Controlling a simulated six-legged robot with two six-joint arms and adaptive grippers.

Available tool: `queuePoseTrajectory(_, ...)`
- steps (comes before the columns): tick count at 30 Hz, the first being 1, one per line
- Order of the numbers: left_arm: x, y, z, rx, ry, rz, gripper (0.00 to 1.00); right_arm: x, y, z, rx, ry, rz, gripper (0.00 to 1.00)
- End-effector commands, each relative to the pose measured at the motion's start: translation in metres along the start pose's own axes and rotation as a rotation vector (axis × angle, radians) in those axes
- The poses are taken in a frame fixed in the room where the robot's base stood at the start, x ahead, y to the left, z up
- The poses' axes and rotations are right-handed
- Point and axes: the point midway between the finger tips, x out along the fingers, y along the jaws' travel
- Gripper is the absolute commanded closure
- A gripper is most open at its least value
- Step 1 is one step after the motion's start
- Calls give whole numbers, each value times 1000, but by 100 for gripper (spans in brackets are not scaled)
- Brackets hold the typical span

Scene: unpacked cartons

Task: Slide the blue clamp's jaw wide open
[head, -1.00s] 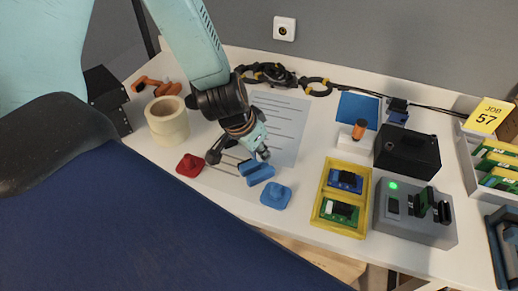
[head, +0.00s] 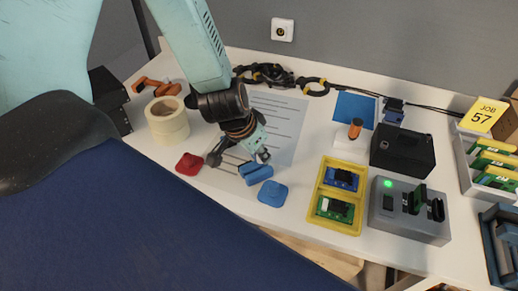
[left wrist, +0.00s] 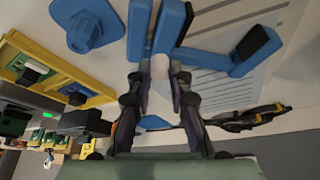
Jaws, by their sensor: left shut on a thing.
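The blue clamp (head: 256,173) lies on the white table by a printed sheet. My left gripper (head: 238,160) reaches down over it from above. In the left wrist view, the clamp (left wrist: 214,62) shows as a long blue bar with upright blue parts and a black pad (left wrist: 252,43) on one arm. My left gripper's fingers (left wrist: 160,72) are shut on the clamp near the end of the bar, where two blue uprights stand close together. The fingers hide part of the contact. My right gripper is in neither view.
A blue knobbed piece (head: 273,193) lies just right of the clamp, a red one (head: 189,164) to its left. A yellow tray (head: 336,195) and a grey device (head: 409,212) stand to the right. The paper sheet (head: 280,115) lies behind.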

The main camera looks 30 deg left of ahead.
Motion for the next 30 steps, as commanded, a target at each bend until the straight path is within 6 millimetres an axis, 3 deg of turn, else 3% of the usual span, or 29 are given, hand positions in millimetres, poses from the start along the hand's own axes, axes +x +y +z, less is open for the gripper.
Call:
queuePoseTrajectory(2, 0, -1, -1, -1, 2, -1, 100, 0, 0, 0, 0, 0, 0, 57)
queuePoseTrajectory(3, 0, -1, -1, -1, 2, -1, 79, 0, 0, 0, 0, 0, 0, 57)
queuePoseTrajectory(11, 0, -2, -1, -1, 2, -1, 57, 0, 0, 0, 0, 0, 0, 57)
queuePoseTrajectory(22, -2, -2, -1, -3, 3, -1, 57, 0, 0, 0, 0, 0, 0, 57)
queuePoseTrajectory(30, -23, -1, -2, -6, 5, 0, 57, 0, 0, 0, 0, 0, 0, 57)
